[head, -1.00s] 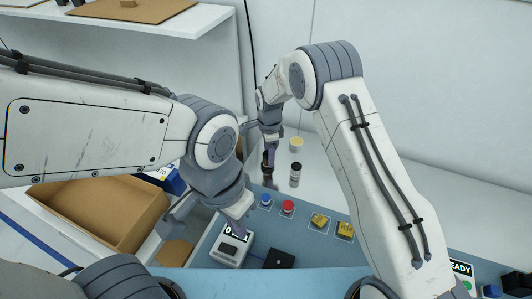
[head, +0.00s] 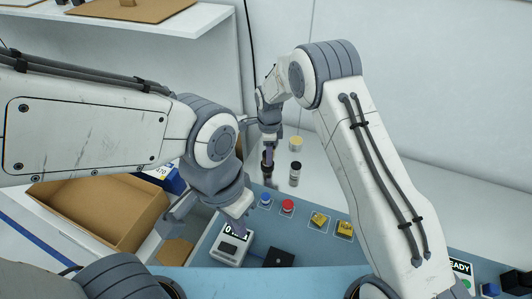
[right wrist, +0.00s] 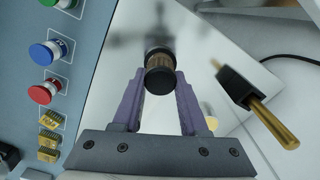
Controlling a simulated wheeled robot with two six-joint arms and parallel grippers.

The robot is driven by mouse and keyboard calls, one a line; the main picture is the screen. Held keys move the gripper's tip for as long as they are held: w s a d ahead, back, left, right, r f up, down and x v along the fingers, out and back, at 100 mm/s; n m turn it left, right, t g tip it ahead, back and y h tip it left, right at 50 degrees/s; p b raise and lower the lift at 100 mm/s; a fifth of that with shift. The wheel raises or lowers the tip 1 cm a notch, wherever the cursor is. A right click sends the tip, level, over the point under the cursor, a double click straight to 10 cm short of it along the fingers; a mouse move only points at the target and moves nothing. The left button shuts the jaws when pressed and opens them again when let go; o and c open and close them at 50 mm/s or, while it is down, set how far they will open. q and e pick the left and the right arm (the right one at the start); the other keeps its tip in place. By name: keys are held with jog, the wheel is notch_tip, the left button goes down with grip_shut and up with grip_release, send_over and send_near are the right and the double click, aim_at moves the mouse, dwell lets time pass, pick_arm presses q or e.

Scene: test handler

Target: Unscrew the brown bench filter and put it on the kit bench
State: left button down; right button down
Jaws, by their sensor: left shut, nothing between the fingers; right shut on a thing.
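The brown filter (right wrist: 158,66), a small ribbed cylinder with black ends, is between the purple fingers of my right gripper (right wrist: 158,84) in the right wrist view. My right gripper is shut on it. In the head view the filter (head: 267,168) shows small and dark below my right gripper (head: 268,157), above the pale glossy surface. I cannot tell whether its lower end touches anything. My left gripper (head: 239,228) is shut and empty, over the small white device with a display (head: 231,250). Which surface is the kit bench is not clear to me.
A black-topped cylinder (head: 295,174) and a yellow-topped piece (head: 296,144) stand near the filter. The blue panel (head: 310,250) bears a blue knob (head: 265,200), a red knob (head: 288,206) and brass pieces (head: 319,220). A cardboard box (head: 100,205) lies at left.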

jog(key=n, duration=0.4)
jog(key=shift+w+n, duration=0.1)
jog(key=shift+n, duration=0.3)
jog(key=n, duration=0.4)
jog(key=shift+w, duration=0.1)
jog(key=shift+n, duration=0.3)
jog(key=shift+a+n, duration=0.1)
jog(key=shift+n, duration=0.4)
jog(key=n, duration=0.5)
jog(key=shift+a+n, duration=0.1)
jog(key=shift+n, duration=0.3)
jog(key=n, duration=0.4)
jog(key=shift+n, duration=0.3)
jog(key=c, duration=0.7)
grip_release()
